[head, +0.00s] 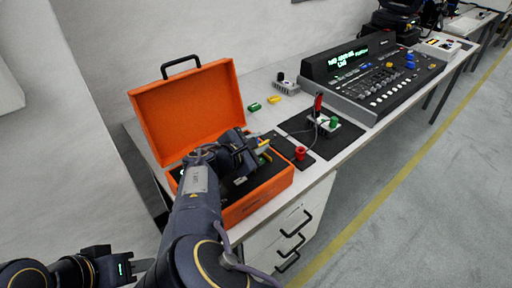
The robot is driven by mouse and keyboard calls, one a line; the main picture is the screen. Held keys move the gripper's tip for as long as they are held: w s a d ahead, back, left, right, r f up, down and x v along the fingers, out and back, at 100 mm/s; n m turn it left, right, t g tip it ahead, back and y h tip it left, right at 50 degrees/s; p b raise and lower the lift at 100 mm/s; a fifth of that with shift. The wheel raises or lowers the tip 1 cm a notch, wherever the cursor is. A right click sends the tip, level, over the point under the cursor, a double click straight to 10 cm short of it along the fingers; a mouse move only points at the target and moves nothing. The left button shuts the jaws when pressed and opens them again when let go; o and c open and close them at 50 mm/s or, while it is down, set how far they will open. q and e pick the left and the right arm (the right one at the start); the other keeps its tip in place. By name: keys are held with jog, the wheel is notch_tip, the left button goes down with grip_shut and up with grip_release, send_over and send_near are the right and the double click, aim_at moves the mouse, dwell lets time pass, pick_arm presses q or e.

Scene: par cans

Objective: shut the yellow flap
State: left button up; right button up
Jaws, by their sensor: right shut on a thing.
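My right arm reaches over the open orange case (262,197). Its gripper (258,148) is at the case's right side and is shut on a small yellow piece (265,143). I cannot tell whether this piece is the yellow flap, since the gripper and wrist cover most of it and much of the case's inside. My left gripper (118,268) is low at the left, away from the table. I cannot tell whether its jaws are open or shut.
The case's lid (188,108) stands open at the back. To the right are a black mat (327,143) with a plugged-in device, a red knob (300,153) and a large control desk (375,75). Drawers (285,238) are below.

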jog(key=m+t+b, duration=0.1)
jog(key=b, duration=0.2)
jog(key=s+f+m+b, duration=0.1)
jog(key=b, duration=0.3)
jog(key=shift+s+d+f+m+t+y, duration=0.1)
jog(key=shift+s+d+m+t+y, duration=0.05)
jog(key=shift+d+m+t+y, duration=0.2)
jog(key=shift+s+d+m+t+b, duration=0.15)
jog(key=shift+m+t+b, duration=0.15)
jog(key=shift+b, duration=0.35)
jog(key=o, duration=0.8)
